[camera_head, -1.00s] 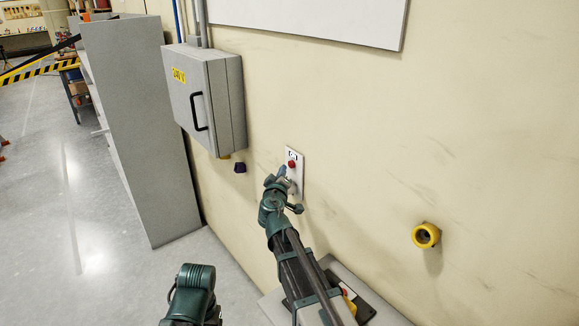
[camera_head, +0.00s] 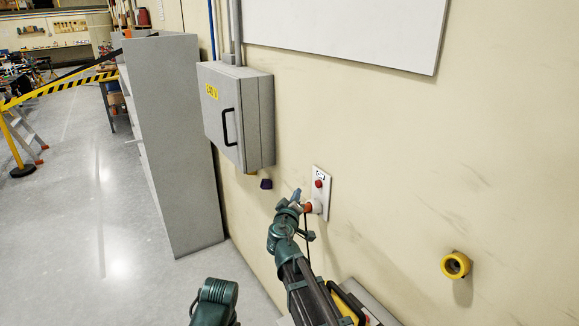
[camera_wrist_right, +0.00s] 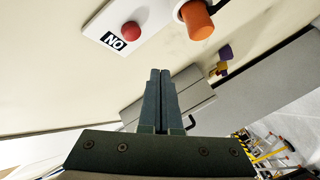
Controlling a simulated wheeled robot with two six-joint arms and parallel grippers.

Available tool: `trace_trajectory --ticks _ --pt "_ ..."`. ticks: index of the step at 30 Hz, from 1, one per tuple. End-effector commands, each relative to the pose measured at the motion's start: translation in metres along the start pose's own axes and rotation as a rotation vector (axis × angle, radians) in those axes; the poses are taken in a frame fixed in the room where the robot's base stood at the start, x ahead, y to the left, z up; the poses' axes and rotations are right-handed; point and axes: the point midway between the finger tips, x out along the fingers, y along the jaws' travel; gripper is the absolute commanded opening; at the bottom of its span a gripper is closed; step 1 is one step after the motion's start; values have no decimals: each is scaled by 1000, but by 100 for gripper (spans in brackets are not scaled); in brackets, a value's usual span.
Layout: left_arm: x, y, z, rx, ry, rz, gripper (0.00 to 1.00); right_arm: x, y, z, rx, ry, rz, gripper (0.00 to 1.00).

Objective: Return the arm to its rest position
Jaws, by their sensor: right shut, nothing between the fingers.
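My right arm reaches up from the bottom toward the wall in the head view. Its gripper (camera_head: 296,194) is just left of the white wall plate (camera_head: 325,202) and looks apart from it. In the right wrist view the gripper's two dark fingers (camera_wrist_right: 160,76) are shut together, with nothing between them. The plate carries a red button (camera_head: 319,183) and, below it, an orange knob (camera_head: 308,207). The wrist view shows the red button (camera_wrist_right: 131,31) and the orange knob (camera_wrist_right: 197,19) beyond the fingers. Part of my left arm shows at the bottom; its gripper is out of view.
A grey electrical box (camera_head: 235,115) with a black handle is mounted left of the plate. A tall grey cabinet (camera_head: 170,145) stands farther left. A yellow round fitting (camera_head: 455,265) sticks out of the wall at right. The floor (camera_head: 75,230) at left is open.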

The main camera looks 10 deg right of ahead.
Motion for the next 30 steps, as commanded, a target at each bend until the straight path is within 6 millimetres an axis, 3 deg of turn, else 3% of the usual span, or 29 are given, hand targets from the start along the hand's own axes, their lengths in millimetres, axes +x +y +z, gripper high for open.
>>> trace_trajectory --ticks 4,8,12,15,21,24,27,30 --pt "0 0 0 0 0 0 71 -14 -5 15 34 -74 -12 0" --pt "0 0 0 0 0 0 71 -55 -28 58 102 -285 -83 0" --pt "0 0 0 0 0 0 71 -127 -76 110 136 -579 -272 0" --pt "0 0 0 0 0 0 71 -185 -110 134 124 -753 -443 0" --pt "0 0 0 0 0 0 71 -290 -152 155 59 -980 -775 0" --pt "0 0 0 0 0 0 71 -325 -161 158 27 -1039 -894 0" --pt "0 0 0 0 0 0 71 -346 -165 158 5 -1071 -968 0" --pt "0 0 0 0 0 0 71 -355 -166 158 -3 -1083 -1001 0"
